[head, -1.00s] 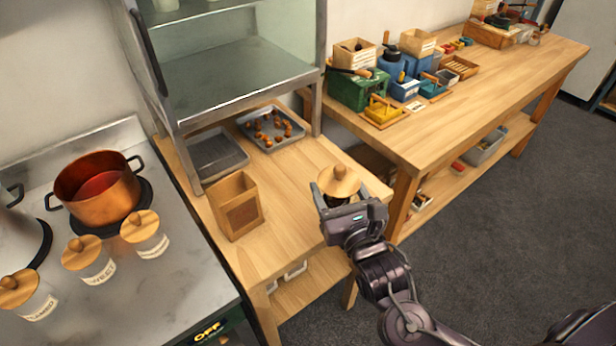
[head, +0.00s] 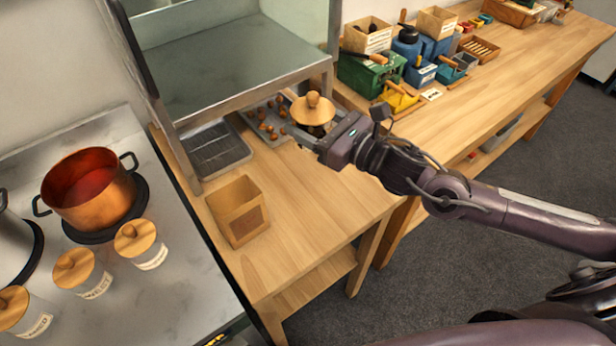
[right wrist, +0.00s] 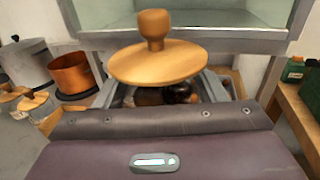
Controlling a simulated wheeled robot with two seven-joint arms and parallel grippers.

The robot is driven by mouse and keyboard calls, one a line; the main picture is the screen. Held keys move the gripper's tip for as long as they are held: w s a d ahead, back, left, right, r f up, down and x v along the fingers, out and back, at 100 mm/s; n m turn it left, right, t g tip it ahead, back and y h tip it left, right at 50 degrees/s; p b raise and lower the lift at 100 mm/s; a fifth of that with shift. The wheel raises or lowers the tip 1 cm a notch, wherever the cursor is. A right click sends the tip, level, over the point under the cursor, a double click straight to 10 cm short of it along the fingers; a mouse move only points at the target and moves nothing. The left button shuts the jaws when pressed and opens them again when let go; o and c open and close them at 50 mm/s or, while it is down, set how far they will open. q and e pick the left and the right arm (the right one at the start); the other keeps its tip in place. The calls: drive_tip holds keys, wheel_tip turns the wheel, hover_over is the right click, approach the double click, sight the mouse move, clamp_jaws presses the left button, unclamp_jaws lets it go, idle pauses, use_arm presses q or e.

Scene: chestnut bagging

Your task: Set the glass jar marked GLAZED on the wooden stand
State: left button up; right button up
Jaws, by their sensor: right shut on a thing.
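My right gripper (head: 320,130) is shut on a jar with a round wooden lid (head: 313,108) and knob. In the head view it is over the back of the wooden table, in front of the tray of chestnuts. In the right wrist view the lid (right wrist: 158,62) hides most of the jar; dark brown contents (right wrist: 168,95) show below it between the fingers. No label on this jar is visible, so I cannot confirm GLAZED. I cannot clearly identify a wooden stand; an open wooden box (head: 240,212) stands on the table. My left gripper is not in view.
Three lidded, labelled jars (head: 142,244) stand on the metal stove top beside a copper pot (head: 90,192). A wire rack tray (head: 217,150) lies left of the chestnut tray (head: 262,121).

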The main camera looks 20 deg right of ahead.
wheel_tip(320, 180, down, 15)
drive_tip(key=shift+p, duration=0.85)
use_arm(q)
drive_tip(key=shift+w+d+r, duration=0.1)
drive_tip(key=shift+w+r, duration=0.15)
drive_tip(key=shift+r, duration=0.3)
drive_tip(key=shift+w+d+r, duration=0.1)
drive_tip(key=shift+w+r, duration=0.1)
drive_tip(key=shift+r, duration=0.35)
use_arm(e)
drive_tip(key=shift+f, duration=0.2)
drive_tip(key=o, duration=1.2)
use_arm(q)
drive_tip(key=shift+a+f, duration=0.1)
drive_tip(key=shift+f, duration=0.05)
